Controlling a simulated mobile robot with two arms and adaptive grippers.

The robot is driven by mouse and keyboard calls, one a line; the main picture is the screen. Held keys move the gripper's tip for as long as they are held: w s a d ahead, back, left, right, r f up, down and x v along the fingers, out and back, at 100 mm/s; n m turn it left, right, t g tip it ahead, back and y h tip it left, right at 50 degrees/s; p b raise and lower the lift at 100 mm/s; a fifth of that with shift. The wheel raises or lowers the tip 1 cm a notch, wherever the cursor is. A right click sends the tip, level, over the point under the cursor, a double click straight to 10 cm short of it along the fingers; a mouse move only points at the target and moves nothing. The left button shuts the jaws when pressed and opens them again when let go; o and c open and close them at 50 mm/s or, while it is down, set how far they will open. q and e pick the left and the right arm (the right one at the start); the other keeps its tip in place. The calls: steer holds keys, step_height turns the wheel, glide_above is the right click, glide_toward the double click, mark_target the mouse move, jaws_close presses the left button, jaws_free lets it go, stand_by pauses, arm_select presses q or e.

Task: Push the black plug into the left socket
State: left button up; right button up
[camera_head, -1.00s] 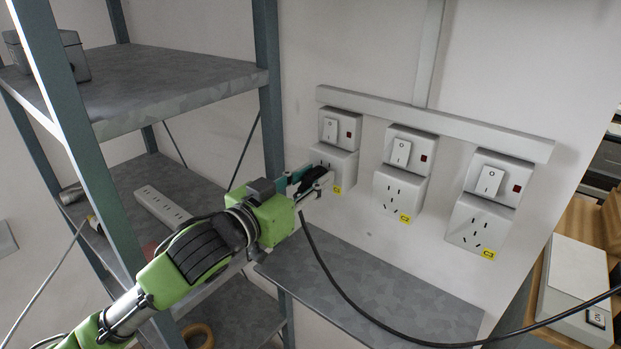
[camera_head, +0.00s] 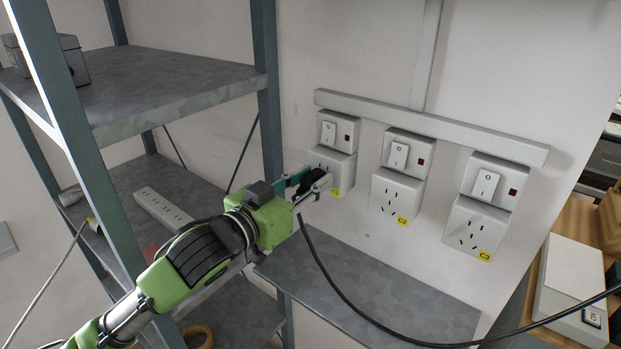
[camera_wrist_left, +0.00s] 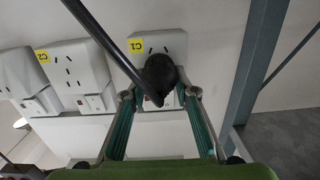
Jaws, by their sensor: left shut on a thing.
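The black plug (camera_head: 313,180) is between the fingers of my left gripper (camera_head: 308,186), which is shut on it. The plug is right at the left socket (camera_head: 335,163), in front of its lower left part. In the left wrist view the plug (camera_wrist_left: 160,74) covers part of the socket (camera_wrist_left: 172,42) labelled C1. The gripper's fingers (camera_wrist_left: 160,97) are on both sides of the plug. I cannot tell whether the pins are in the slots. My right gripper is not in view.
The middle socket (camera_head: 396,193) and the right socket (camera_head: 475,227) are free of plugs. A black cable (camera_head: 345,297) hangs from the plug and runs right over a grey shelf (camera_head: 400,300). A metal rack post (camera_head: 268,95) stands close left of the gripper.

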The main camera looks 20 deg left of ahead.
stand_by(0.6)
arm_select(q)
steer(key=shift+w+d+p, duration=0.15)
steer(key=shift+w+p, duration=0.3)
steer(key=shift+w, duration=0.05)
steer(key=o, duration=1.2)
steer(key=shift+v, duration=3.75)
